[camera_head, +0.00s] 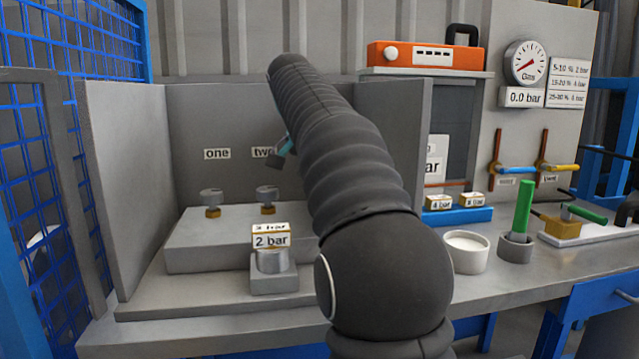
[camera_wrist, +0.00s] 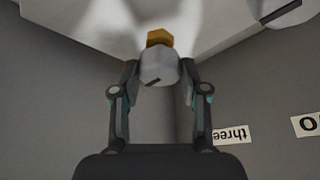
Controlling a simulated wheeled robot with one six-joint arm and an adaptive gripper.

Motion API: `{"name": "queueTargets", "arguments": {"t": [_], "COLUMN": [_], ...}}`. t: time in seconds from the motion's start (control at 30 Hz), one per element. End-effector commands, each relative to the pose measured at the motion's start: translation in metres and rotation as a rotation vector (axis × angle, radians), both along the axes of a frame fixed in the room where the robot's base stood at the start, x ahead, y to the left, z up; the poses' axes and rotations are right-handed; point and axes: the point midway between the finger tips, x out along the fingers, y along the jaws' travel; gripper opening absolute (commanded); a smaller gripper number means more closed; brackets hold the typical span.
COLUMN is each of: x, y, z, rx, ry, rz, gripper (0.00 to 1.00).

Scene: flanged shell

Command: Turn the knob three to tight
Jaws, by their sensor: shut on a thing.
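Knob three (camera_wrist: 158,68) is a grey knob with a dark mark on its face and a brass fitting (camera_wrist: 159,37) behind it. In the wrist view my gripper (camera_wrist: 158,72) has its two fingers on either side of this knob, shut on it. The label "three" (camera_wrist: 231,134) shows upside down to the right. In the head view my arm hides knob three and most of my gripper. Knob one (camera_head: 212,197) and knob two (camera_head: 266,194) stand on brass fittings on the grey block (camera_head: 200,250), below their labels.
A "2 bar" block (camera_head: 271,240) sits on a metal stand in front. Grey side panels (camera_head: 128,180) enclose the bay. To the right are a white bowl (camera_head: 467,252), a green-handled tool (camera_head: 524,205) in a cup, and a gauge (camera_head: 526,63) with a "0.0 bar" plate.

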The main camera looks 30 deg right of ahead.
Motion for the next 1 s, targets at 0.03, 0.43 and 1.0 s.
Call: {"name": "queueTargets", "arguments": {"t": [0.03, 0.43, 1.0], "x": [0.000, 0.000, -0.005], "y": [0.000, 0.000, 0.012], "z": [0.000, 0.000, 0.033], "rx": [0.000, 0.000, -0.001], "ry": [0.000, 0.000, -0.003], "rz": [-0.001, 0.000, 0.000], "gripper": [0.09, 0.69, 0.69]}}
